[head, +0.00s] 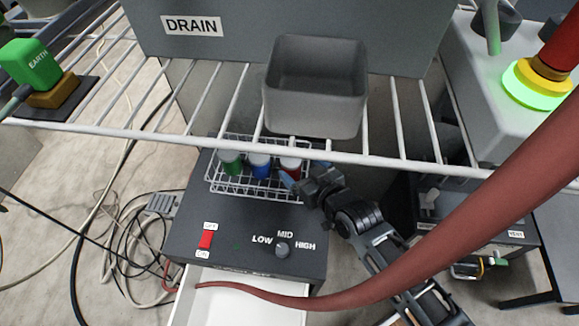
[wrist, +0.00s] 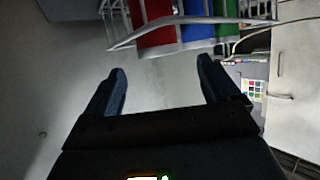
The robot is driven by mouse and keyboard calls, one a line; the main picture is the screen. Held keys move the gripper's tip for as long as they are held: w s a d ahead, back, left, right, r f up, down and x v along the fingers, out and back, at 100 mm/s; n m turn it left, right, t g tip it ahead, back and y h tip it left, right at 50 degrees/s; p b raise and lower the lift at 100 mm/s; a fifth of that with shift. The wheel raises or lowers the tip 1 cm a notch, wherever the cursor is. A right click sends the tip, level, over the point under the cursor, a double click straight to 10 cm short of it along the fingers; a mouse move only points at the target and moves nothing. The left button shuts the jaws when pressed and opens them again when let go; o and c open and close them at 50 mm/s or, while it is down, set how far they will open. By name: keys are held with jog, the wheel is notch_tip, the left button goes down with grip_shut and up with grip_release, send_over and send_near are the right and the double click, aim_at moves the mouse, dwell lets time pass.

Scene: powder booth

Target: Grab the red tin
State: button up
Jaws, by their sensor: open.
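The red tin (head: 291,172) stands at the right end of a row of tins in a wire basket (head: 225,191), and my gripper partly covers it in the head view. In the wrist view, the red tin (wrist: 155,30) is at the top, ahead of the gap between my fingers. My gripper (head: 303,178) is at the basket's right end, close to the red tin. Its two blue fingers also show in the wrist view (wrist: 161,66), spread apart with nothing between them.
A blue tin (head: 259,168) stands beside the red one, and a green tin (head: 229,164) is farther left. The white wire shelf (head: 180,139) and a grey bin (head: 315,100) are above. A red hose (head: 440,240) crosses in front. The dark control box (head: 250,258) carries the basket.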

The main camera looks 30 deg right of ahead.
aim_at(294, 163)
jog(key=x, duration=0.2)
jog(key=b+x, duration=0.1)
jog(key=x, duration=0.2)
jog(key=shift+w+d+f+b, duration=0.1)
jog(key=shift+f+b, duration=0.2)
jog(key=shift+f, duration=0.05)
jog(key=c, duration=1.3)
